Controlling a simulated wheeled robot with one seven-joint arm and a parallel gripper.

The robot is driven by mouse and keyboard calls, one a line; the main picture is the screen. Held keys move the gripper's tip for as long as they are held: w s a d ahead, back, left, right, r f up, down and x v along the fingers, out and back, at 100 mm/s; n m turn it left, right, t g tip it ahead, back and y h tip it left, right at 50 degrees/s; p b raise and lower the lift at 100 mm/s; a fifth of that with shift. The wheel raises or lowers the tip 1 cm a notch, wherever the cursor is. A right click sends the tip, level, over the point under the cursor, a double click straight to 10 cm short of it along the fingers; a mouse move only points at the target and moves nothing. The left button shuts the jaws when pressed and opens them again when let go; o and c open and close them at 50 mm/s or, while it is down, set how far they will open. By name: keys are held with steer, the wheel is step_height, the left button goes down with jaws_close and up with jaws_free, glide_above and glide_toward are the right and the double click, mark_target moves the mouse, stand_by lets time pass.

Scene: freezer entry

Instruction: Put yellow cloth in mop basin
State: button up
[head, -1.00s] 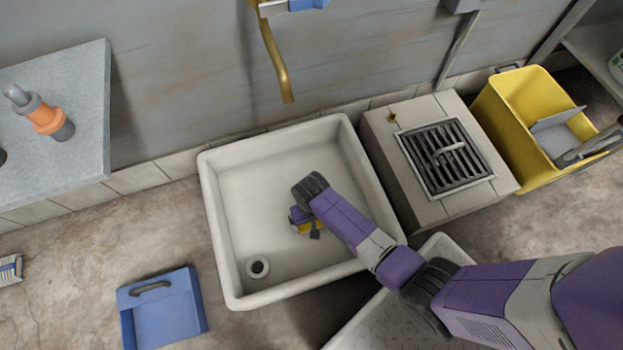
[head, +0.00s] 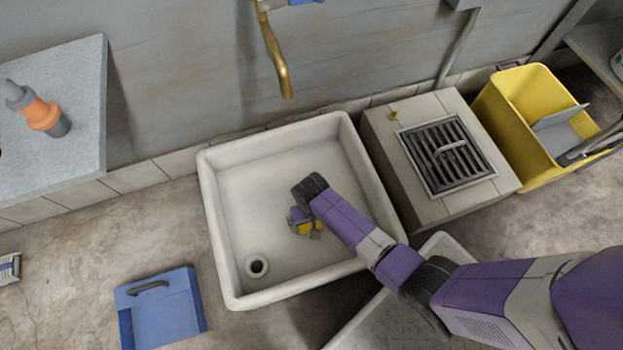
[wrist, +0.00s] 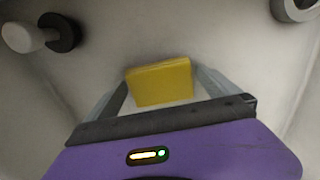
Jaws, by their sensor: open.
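The white mop basin (head: 235,190) stands against the wall in the middle of the head view, with a drain hole in its front left corner. My gripper (head: 309,232) is inside the basin's outline, pointing down. The yellow cloth (head: 304,229) shows just below it, partly hidden by the gripper. In the wrist view the yellow cloth (wrist: 160,82) is a folded block between my gripper's (wrist: 165,88) two fingers, which are spread apart on either side of it. I cannot tell whether the cloth rests on the basin floor.
A brass spout (head: 277,60) hangs over the basin's back edge. A tiled block with a grate (head: 450,155) and a yellow bucket (head: 520,110) stand to the right. A blue dustpan (head: 160,310) lies on the floor at front left. The basin's left side is clear.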

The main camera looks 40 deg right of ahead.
step_height(320, 180, up, 11)
steer(key=p, duration=0.5)
steer(key=shift+r+p, duration=0.2)
steer(key=shift+p, duration=0.2)
steer(key=s+a+r+n+t, duration=0.1)
steer(key=s+a+r+t, duration=0.45)
steer(key=s, duration=0.45)
steer(key=s+d+r+n+t, duration=0.1)
steer(key=s+r+t, duration=0.2)
steer(key=r, duration=0.7)
steer(key=s+d+r+n+t, duration=0.1)
steer(key=s+d+r+t, duration=0.1)
steer(key=r, duration=0.9)
steer(key=s+d+r+n+t, duration=0.1)
steer(key=s+r+t, duration=0.3)
steer(key=r, duration=0.6)
steer(key=shift+d+r, duration=0.4)
steer(key=shift+d, duration=0.2)
steer(key=shift+t, duration=0.25)
